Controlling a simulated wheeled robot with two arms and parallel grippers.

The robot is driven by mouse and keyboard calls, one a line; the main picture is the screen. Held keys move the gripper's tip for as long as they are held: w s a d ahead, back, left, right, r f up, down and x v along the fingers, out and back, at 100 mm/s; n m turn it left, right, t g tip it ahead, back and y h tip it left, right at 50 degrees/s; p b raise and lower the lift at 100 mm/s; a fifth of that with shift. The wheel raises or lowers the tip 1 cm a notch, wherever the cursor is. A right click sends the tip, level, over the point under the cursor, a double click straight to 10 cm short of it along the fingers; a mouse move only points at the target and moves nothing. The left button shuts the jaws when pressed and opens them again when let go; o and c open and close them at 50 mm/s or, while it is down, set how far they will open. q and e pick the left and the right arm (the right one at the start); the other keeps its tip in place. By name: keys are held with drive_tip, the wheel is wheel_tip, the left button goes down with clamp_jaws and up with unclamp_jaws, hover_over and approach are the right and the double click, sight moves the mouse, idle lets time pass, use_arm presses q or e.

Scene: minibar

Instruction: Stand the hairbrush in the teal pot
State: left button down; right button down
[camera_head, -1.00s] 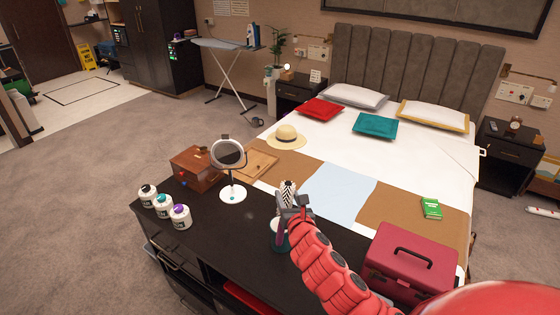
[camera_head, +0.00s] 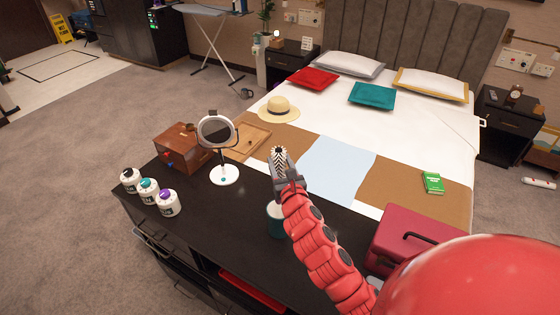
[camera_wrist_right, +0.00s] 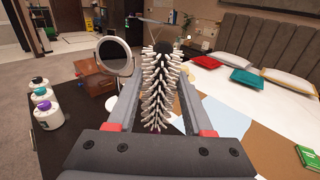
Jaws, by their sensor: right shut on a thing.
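The hairbrush (camera_head: 279,154) has a head of pale bristles. My right gripper (camera_head: 284,175) is shut on it and holds it above the dark cabinet top, bristle end up. In the right wrist view the bristles (camera_wrist_right: 161,88) stand between the two fingers; the handle is hidden. The teal pot (camera_head: 274,224) stands on the cabinet, just below and beyond my right forearm, which hides its right part. The gripper is above the pot and the brush appears clear of it. My left gripper is not in view.
A round mirror (camera_head: 217,133) and a wooden box (camera_head: 184,147) stand left on the dark cabinet (camera_head: 226,214). Several white bottles (camera_head: 168,203) line its left edge. A dark red case (camera_head: 408,240) stands to the right. The bed lies behind.

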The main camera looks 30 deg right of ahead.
sight(280, 175)
drive_tip(key=shift+s+f+b, duration=0.2)
drive_tip(key=shift+f+b, duration=0.35)
drive_tip(key=shift+f, duration=0.3)
drive_tip(key=shift+w+f+b, duration=0.2)
drive_tip(key=shift+f+b, duration=0.8)
drive_tip(key=shift+f, duration=0.25)
wheel_tip(280, 175, down, 2)
drive_tip(key=shift+s+b, duration=0.1)
drive_tip(key=shift+b, duration=0.85)
drive_tip(key=shift+f+b, duration=1.6)
drive_tip(key=shift+f, duration=0.3)
drive_tip(key=shift+c, duration=1.1)
unclamp_jaws()
drive_tip(key=shift+s, duration=0.1)
